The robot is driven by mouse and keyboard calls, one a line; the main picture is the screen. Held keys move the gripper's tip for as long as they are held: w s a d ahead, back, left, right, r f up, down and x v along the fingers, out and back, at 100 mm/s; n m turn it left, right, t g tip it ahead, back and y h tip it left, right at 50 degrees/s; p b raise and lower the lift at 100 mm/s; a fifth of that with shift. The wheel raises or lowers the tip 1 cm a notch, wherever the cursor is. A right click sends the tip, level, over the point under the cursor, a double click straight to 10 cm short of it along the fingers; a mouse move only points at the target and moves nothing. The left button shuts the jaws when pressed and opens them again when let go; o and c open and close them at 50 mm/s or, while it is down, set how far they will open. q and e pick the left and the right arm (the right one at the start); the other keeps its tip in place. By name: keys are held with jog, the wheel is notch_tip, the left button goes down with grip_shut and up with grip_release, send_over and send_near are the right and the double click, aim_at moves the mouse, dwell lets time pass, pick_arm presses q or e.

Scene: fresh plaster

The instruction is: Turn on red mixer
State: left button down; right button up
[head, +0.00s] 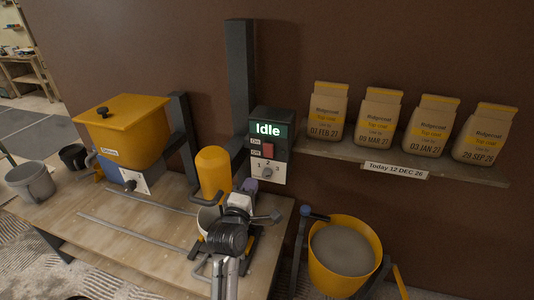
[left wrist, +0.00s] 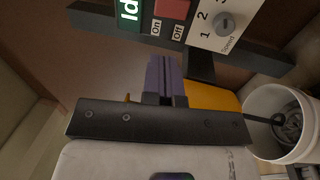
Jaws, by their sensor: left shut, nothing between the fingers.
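The mixer's control box (head: 270,146) is on a dark upright post. Its green display (head: 268,130) reads "Idle". Below are a red switch (head: 268,150) labelled On and Off and a speed dial (head: 267,172). The mixer's yellow housing (head: 213,170) is left of the box; I see no red mixer body. My left gripper (head: 250,186) is shut and empty, just below and left of the box in the head view. In the left wrist view its purple fingers (left wrist: 164,76) point toward the red switch (left wrist: 172,9), apparently with a small gap. My right gripper is not in view.
A white bucket (left wrist: 258,150) with a tool in it stands by the left gripper. A yellow hopper (head: 122,130) and grey buckets (head: 32,183) are on the bench's left. A shelf (head: 480,172) holds several topcoat bags. A yellow tub (head: 322,272) stands below it.

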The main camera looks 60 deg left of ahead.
pick_arm(q)
jog(key=shift+w, duration=0.1)
dwell(0.4)
jog(key=p, duration=0.2)
send_near(268, 148)
jog(key=x, duration=0.5)
jog(key=shift+w+a+r, duration=0.1)
jog(key=shift+a+r, duration=0.05)
jog(key=shift+r, duration=0.1)
jog(key=shift+p+x, duration=0.3)
jog(key=shift+x, duration=0.75)
jog(key=shift+f, duration=0.1)
